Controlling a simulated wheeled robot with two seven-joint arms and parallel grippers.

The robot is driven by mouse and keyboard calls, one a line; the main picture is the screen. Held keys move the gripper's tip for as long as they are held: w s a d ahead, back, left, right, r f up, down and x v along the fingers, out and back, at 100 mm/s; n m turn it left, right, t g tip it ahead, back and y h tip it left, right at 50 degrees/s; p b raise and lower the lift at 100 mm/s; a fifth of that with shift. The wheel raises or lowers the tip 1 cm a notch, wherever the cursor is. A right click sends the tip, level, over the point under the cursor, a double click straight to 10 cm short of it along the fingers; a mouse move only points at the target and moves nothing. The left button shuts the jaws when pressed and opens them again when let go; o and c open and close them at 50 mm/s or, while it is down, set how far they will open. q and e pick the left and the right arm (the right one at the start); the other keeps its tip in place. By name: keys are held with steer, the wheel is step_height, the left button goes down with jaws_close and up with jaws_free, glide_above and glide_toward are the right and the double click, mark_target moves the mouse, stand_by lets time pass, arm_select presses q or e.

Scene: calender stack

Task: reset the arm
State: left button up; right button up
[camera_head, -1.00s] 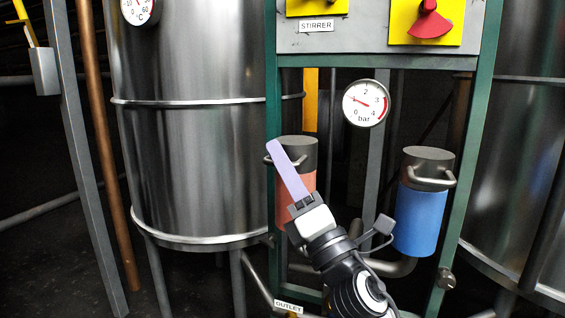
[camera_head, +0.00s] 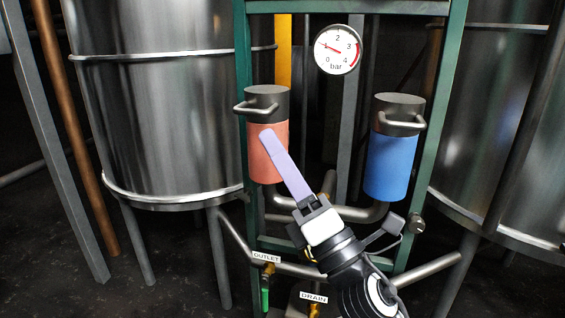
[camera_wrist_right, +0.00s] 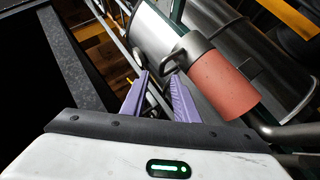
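My right gripper (camera_head: 268,133) has pale purple fingers and a white palm, and it points up and to the left in the head view. Its fingers overlap the red canister (camera_head: 262,165) in that picture. In the right wrist view, the two fingers of my right gripper (camera_wrist_right: 162,78) stand apart with nothing between them. There the red canister (camera_wrist_right: 222,85) with its metal top and handle lies ahead and to the right of the fingers; I see no contact. My left gripper shows in neither view.
A blue canister (camera_head: 391,165) hangs right of my gripper inside a green frame (camera_head: 438,120). A pressure gauge (camera_head: 338,49) sits above. Steel tanks (camera_head: 160,120) stand on both sides. Pipes, an outlet valve (camera_head: 266,272) and a drain valve (camera_head: 314,308) are below.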

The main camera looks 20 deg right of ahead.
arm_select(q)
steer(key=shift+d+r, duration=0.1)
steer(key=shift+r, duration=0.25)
arm_select(e)
steer(key=shift+s+d+f, duration=0.2)
steer(key=shift+s+f, duration=0.1)
steer(key=shift+s, duration=0.3)
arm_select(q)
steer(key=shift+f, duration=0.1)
